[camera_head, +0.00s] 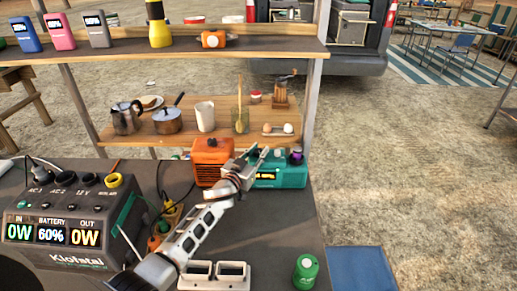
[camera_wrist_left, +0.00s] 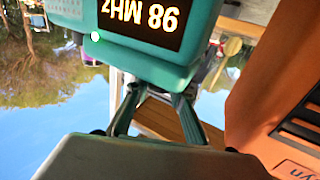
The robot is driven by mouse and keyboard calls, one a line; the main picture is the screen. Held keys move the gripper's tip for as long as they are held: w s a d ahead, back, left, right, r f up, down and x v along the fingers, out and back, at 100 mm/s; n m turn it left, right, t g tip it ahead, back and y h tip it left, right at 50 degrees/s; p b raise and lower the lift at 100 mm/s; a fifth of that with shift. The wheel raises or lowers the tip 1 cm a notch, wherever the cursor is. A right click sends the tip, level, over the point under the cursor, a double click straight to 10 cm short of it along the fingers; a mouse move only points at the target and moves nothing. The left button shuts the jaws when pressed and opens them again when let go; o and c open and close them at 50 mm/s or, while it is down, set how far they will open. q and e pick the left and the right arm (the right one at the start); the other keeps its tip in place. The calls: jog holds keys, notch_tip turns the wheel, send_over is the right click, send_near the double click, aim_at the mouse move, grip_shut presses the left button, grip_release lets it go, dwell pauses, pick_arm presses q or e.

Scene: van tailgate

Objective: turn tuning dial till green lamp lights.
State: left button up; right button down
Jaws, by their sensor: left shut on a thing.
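A teal radio (camera_head: 282,180) stands on the dark counter with a yellow-lit display (camera_head: 265,176). A purple knob (camera_head: 296,157) sits at the radio's right top. My left gripper (camera_head: 262,156) is at the radio's top left, shut on what seems to be the tuning dial, which the fingers and radio body hide. My right gripper is not in view.
An orange box (camera_head: 212,160) stands close left of the radio. A power station (camera_head: 70,225) with cables is at the left. A white double-frame piece (camera_head: 214,275) and a green can (camera_head: 305,271) stand at the front. A shelf with kitchenware (camera_head: 190,133) lies behind.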

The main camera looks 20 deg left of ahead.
pick_arm(q)
jog(key=o, duration=1.2)
jog(key=shift+c, duration=0.2)
jog(key=s+a, duration=0.2)
jog(key=s, duration=1)
